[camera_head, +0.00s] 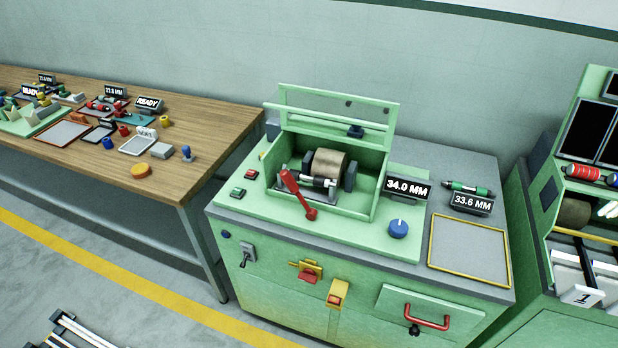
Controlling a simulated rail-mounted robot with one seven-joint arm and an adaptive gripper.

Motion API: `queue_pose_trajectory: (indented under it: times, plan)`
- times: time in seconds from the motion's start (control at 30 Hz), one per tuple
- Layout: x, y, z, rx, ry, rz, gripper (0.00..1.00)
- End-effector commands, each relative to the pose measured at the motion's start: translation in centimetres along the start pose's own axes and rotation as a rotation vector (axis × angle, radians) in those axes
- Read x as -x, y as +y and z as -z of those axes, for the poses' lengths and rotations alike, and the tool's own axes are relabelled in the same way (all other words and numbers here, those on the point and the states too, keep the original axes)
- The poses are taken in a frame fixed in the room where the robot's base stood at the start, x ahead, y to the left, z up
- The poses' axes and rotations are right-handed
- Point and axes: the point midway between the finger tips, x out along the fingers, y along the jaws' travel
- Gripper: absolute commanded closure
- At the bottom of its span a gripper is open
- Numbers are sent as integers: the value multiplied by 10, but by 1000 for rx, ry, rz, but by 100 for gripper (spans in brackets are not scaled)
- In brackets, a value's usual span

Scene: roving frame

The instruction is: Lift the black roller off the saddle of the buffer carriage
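The buffer is a green open-fronted housing with a brown drum-like wheel (328,163) between dark side blocks. In front of the wheel, a small dark roller with pale bands (319,182) lies roughly level, apparently on the grey carriage (327,194). The saddle under it is too small and covered to make out. A red lever (297,193) stands slanted at the roller's left and partly covers that side. My gripper is not in view.
A "34.0 MM" display (408,188) and blue knob (399,228) sit right of the housing. A green roller (468,188) lies behind a "33.6 MM" display (472,203). The yellow-edged grey tray (468,251) is empty. A wooden workbench (190,180) stands left.

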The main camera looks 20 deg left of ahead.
Motion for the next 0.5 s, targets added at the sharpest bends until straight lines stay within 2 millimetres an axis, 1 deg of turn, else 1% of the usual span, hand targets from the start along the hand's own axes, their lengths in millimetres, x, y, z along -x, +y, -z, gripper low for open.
queue_pose_trajectory:
  times: [0.37,0.4,0.47,0.5]
  plan:
    - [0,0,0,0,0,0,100]
    - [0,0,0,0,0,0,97]
    - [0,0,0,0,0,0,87]
    - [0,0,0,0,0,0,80]
